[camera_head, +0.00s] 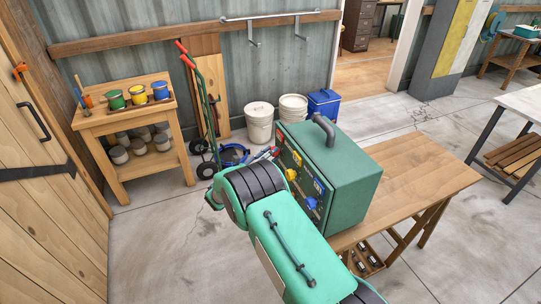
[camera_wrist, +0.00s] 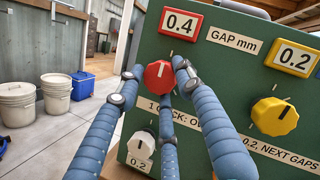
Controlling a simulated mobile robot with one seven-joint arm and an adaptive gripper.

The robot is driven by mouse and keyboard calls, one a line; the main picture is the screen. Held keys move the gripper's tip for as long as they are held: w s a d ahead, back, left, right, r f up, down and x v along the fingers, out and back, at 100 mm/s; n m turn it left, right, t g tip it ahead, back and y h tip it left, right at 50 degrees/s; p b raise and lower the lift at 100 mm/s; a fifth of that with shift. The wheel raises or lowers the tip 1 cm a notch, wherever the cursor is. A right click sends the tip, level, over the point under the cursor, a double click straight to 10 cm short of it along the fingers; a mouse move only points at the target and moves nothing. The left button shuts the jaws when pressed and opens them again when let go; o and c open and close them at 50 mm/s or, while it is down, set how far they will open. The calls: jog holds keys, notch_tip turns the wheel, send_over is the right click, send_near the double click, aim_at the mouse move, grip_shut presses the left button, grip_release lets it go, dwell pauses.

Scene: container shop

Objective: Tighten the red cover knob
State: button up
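The red knob (camera_wrist: 159,75) is on the green panel under a red "0.4" plate (camera_wrist: 181,23) in the wrist view. Its white pointer line stands about upright. My gripper (camera_wrist: 158,82) has blue ribbed fingers around the knob, one on the left, one on the right and one below. A narrow gap shows between the left fingertip and the knob; whether the right and lower fingers touch it is unclear. In the head view the green box (camera_head: 335,165) stands on a wooden table, and my arm hides most of my gripper.
A yellow knob (camera_wrist: 274,116) is right of the red one, and a white knob (camera_wrist: 141,145) is below left. A blue knob (camera_head: 311,203) is farther along the panel. The wooden table (camera_head: 425,170) has free room right of the box. White buckets (camera_head: 259,122) stand behind.

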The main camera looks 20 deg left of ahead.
jog(key=shift+m+b, duration=0.4)
jog(key=m+g+h+b, duration=0.2)
jog(key=m+h+b, duration=0.1)
jog(key=m, duration=0.5)
jog(key=m+g+h+b, duration=0.2)
jog(key=m+h+b, duration=0.1)
jog(key=m, duration=0.5)
jog(key=m+g+h+b, duration=0.2)
jog(key=m+h+b, duration=0.1)
jog(key=m, duration=0.5)
jog(key=shift+w+a+f+g, duration=0.25)
jog(key=shift+w+a+g, duration=0.05)
jog(key=shift+g, duration=0.1)
jog(key=o, duration=1.1)
jog(key=shift+r, duration=0.1)
